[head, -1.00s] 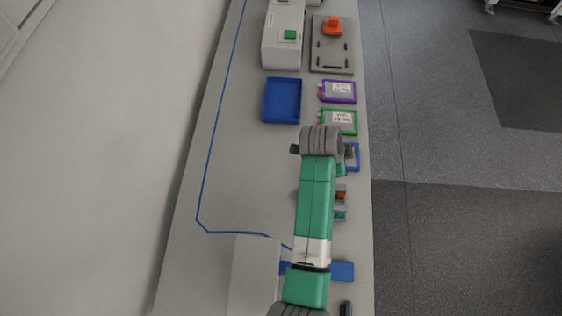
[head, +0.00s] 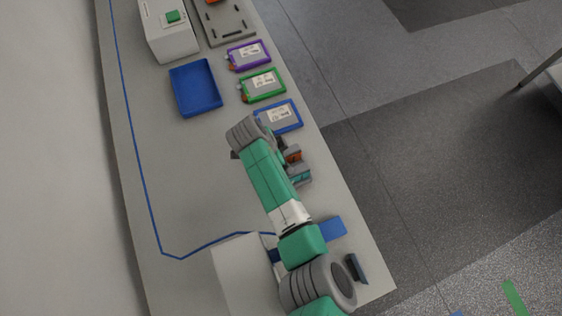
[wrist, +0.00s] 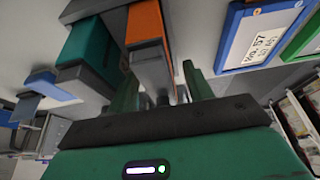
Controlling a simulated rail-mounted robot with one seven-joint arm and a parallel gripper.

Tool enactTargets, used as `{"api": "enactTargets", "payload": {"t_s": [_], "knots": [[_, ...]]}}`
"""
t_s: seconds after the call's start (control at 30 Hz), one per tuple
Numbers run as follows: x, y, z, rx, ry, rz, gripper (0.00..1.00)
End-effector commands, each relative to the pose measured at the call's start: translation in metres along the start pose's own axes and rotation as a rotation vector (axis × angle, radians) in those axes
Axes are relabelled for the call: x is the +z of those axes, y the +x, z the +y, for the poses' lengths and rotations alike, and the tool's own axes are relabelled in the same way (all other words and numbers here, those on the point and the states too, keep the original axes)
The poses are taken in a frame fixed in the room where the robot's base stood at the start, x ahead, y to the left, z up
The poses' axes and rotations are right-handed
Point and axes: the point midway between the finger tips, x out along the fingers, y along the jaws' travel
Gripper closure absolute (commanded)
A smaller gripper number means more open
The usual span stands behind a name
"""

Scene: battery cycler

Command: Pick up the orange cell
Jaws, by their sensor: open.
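An orange-and-grey block (wrist: 146,24) stands at the top of the wrist view, beyond my open gripper (wrist: 160,82). Its grey lower part shows between the two green fingers. I cannot tell how far apart they are in depth or whether they touch. In the head view the orange block (head: 293,155) shows small beside my arm, which partly hides it and my fingers. I see no other orange cell, and cannot tell for certain that this block is it. A teal-and-grey block stands beside it, in the head view (head: 300,178) and the wrist view (wrist: 88,50).
Labelled flat cells framed in blue (head: 278,117), green (head: 263,86) and purple (head: 248,55) lie along the bench's right side. A blue tray (head: 196,88) lies left of them. A white machine (head: 168,35) and grey fixture (head: 224,22) stand behind. The bench left of my arm is mostly clear.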

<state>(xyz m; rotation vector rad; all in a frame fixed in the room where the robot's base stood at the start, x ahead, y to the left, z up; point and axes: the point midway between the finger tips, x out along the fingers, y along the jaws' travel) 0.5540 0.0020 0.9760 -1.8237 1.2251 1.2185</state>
Motion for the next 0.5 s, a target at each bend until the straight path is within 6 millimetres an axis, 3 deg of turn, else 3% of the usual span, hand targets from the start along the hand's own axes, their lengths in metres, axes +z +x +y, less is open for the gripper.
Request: {"api": "enactTargets", "payload": {"t_s": [0.03,0.27,0.5], "knots": [[0.0007,0.0072,-0.0001,0.0,0.001,0.001,0.49],[-0.0008,0.0052,0.0001,0.0,0.0,0.0,0.49],[-0.0006,0.0051,0.0001,0.0,0.0,0.0,0.92]]}}
